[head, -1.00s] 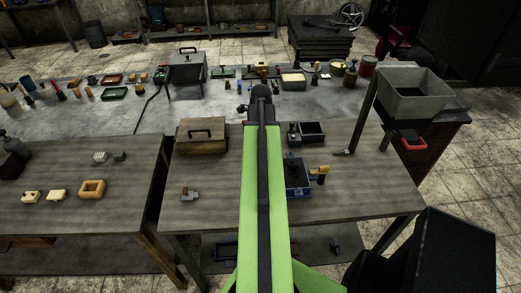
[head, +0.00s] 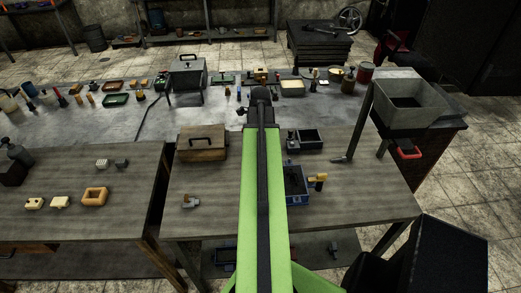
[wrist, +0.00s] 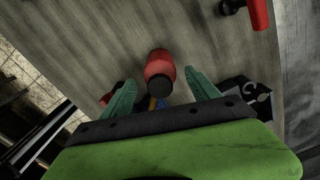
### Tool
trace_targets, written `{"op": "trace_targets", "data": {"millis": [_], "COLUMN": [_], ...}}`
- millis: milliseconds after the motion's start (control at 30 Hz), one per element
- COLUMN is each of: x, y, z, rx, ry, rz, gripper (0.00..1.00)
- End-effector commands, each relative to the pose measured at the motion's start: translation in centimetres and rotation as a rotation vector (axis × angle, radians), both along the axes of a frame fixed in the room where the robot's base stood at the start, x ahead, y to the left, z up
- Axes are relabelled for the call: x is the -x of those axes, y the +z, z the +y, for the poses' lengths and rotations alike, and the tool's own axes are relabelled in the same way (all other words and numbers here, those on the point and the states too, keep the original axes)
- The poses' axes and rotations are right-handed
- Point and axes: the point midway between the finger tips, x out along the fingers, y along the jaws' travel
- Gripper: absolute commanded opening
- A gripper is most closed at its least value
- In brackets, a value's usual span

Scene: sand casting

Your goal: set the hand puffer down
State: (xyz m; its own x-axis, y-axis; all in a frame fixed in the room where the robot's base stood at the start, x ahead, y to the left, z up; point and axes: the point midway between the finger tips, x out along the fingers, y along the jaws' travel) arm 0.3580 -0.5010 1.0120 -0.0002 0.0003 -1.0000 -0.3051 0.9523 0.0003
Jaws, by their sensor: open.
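In the wrist view a red, rounded body with a dark round end (wrist: 160,68), which looks like the hand puffer, is on or just above the wooden table (wrist: 120,35). My gripper (wrist: 162,82) is open, with one green finger on each side of it. A gap shows on both sides of the red body. Whether its base rests on the table cannot be told. In the head view my arm hides both the fingers and the puffer.
A red-handled thing (wrist: 260,12) and a dark item (wrist: 247,92) lie to the right in the wrist view. In the head view a wooden box (head: 202,143), a blue tray (head: 297,190) and a small grey-brown piece (head: 190,201) are on the table. Its front left is mostly clear.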

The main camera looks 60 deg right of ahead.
Motion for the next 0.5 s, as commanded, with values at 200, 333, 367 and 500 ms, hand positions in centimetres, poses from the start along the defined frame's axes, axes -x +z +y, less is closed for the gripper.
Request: {"op": "trace_targets", "data": {"millis": [200,333,367,500], "x": [0.0,0.0,0.0,0.0], "y": [6.2,8.4,8.6,9.0], "z": [0.0,0.0,0.0,0.0], "rx": [0.000,0.000,0.000,0.000], "ry": [-0.001,-0.001,-0.001,-0.001], "rz": [0.000,0.000,0.000,0.000], "gripper": [0.70,0.70,0.70,0.70]}}
